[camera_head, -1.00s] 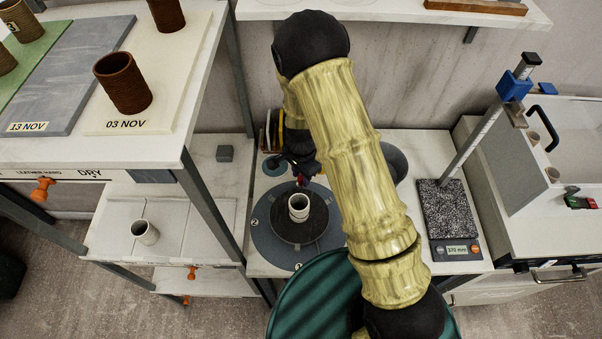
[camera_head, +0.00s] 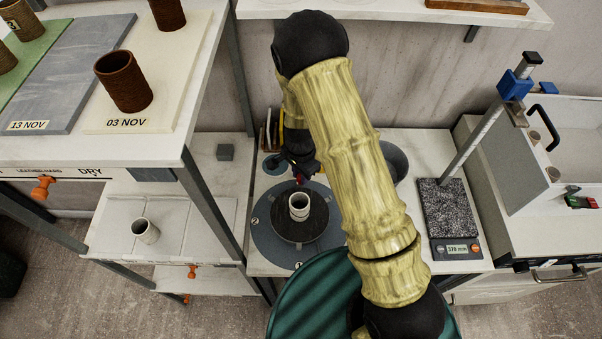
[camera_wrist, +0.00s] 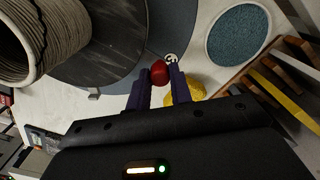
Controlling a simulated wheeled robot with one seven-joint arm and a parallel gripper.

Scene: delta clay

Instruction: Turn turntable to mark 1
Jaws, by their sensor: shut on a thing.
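The turntable is a grey-blue disc (camera_head: 268,240) with a dark round top (camera_head: 300,230). A pale ribbed cup (camera_head: 299,203) stands upright on it. Number marks show around the disc: mark 2 (camera_head: 254,220) at the left and mark 1 (camera_head: 299,265) at the front. My gripper (camera_head: 299,180) is at the disc's far edge. In the wrist view, its two fingers are shut on a red knob (camera_wrist: 158,72). A round numbered mark (camera_wrist: 170,57) shows just beyond the knob; its number is hard to read. The cup (camera_wrist: 45,40) is large at the left there.
A rack of tools (camera_wrist: 285,80) and a blue-textured round pad (camera_wrist: 238,35) lie close to my gripper. A shelf (camera_head: 165,225) with another pale cup (camera_head: 145,231) stands left. A scale (camera_head: 449,208) stands right. A grey bowl (camera_head: 396,160) is partly behind my arm.

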